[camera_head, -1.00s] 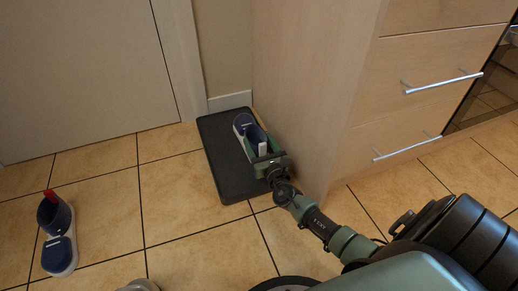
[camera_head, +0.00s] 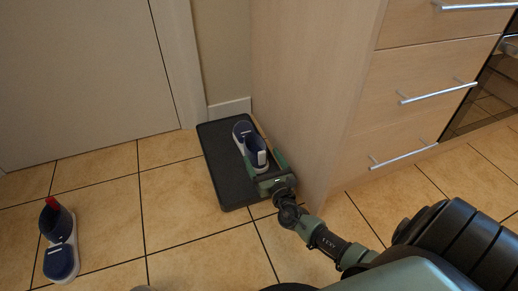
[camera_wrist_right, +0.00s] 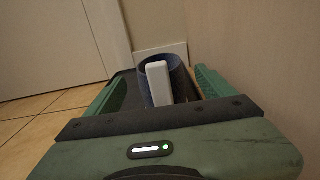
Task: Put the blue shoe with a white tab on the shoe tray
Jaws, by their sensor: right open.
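The blue shoe with a white tab (camera_head: 243,131) lies on the black shoe tray (camera_head: 228,181), along its right side. Its white toe end points away from me and its heel faces my right gripper. My right gripper (camera_head: 264,165) is open, with its fingers on either side of the heel. In the right wrist view the white tab (camera_wrist_right: 158,82) and the blue heel collar (camera_wrist_right: 180,80) stand between the two green fingers, with a gap to the palm. The front of the shoe is hidden there. My left gripper is not in view.
Another blue shoe, with a red tab (camera_head: 60,244), stands on the tiled floor at the left. A wooden cabinet (camera_head: 310,90) rises close along the tray's right side. A door (camera_head: 85,70) is behind.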

